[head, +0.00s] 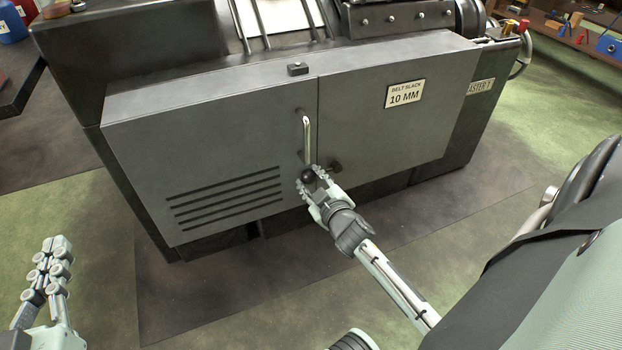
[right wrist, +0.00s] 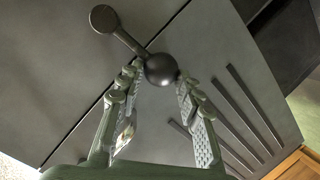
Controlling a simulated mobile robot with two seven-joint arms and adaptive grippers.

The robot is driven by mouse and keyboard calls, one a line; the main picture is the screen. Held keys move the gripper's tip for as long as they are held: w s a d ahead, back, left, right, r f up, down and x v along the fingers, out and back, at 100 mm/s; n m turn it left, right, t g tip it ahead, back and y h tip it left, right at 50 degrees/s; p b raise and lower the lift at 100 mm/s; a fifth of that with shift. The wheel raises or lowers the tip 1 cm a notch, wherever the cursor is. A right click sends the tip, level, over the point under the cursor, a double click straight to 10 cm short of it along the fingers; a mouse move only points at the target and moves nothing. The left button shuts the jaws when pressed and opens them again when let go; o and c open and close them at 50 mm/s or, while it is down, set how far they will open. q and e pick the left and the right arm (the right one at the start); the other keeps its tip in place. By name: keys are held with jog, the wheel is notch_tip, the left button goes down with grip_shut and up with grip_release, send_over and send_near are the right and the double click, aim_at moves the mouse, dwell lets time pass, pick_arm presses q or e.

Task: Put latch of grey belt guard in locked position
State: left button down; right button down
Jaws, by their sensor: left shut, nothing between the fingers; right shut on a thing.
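The grey belt guard (head: 210,125) is the boxy cover on the machine's front, with a seam between its vented left panel and its right panel. Its dark latch has a round pivot (head: 335,166) on the right panel. A short rod runs from it across the seam to a black ball knob (head: 308,175). The right wrist view shows the pivot (right wrist: 103,18), rod and ball (right wrist: 160,69) clearly. My right gripper (head: 312,178) is shut on the ball, one finger on each side. My left gripper (head: 55,258) is shut and empty at lower left, away from the guard.
A shiny vertical handle (head: 306,140) stands on the left panel just above the ball. A label reading "BELT SLACK 10 MM" (head: 405,93) is on the right panel. The green floor (head: 105,215) before the machine is clear. A bench with tools is at the far right.

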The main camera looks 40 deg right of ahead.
jog(key=shift+s+d, duration=0.15)
jog(key=shift+d, duration=0.2)
jog(key=c, duration=1)
grip_release()
jog(key=shift+a, duration=0.1)
jog(key=shift+a, duration=0.1)
jog(key=v, duration=1.2)
